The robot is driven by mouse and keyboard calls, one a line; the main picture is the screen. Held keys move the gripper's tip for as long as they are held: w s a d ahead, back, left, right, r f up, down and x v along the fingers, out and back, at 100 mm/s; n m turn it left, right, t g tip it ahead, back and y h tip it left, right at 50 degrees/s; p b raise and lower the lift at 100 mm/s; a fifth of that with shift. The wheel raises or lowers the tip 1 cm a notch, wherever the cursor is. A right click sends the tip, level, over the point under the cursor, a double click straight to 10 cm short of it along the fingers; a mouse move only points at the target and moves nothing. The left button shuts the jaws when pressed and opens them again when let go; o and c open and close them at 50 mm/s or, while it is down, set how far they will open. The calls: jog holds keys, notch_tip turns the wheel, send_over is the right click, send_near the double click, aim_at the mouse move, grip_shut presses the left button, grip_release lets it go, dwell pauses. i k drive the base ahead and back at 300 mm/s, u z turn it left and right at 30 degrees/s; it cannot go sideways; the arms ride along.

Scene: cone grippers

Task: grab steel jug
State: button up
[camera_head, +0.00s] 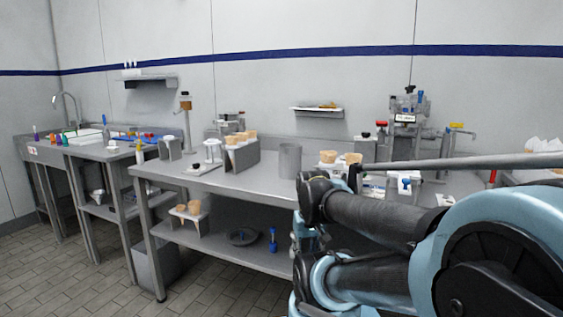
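A plain grey steel cylinder, which looks like the steel jug (290,161), stands upright on the steel worktable (235,183), near the middle of the picture. No handle shows on it from here. My light blue and black arm fills the lower right of the picture, in front of the table's right part. Its nearest visible joint is a little right of and below the jug and looks apart from it. I cannot make out my gripper or its fingers.
A holder with cones (241,152) stands left of the jug, and more cones (340,157) stand to its right. A white stand (212,151) is further left. The tabletop in front of the jug looks clear. A wall shelf (316,110) hangs above.

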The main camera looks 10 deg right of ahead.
aim_at(290, 154)
jog(key=z, duration=0.05)
jog(key=i, duration=0.2)
jog(key=u, duration=0.8)
jog(key=k, duration=0.75)
jog(key=z, duration=0.1)
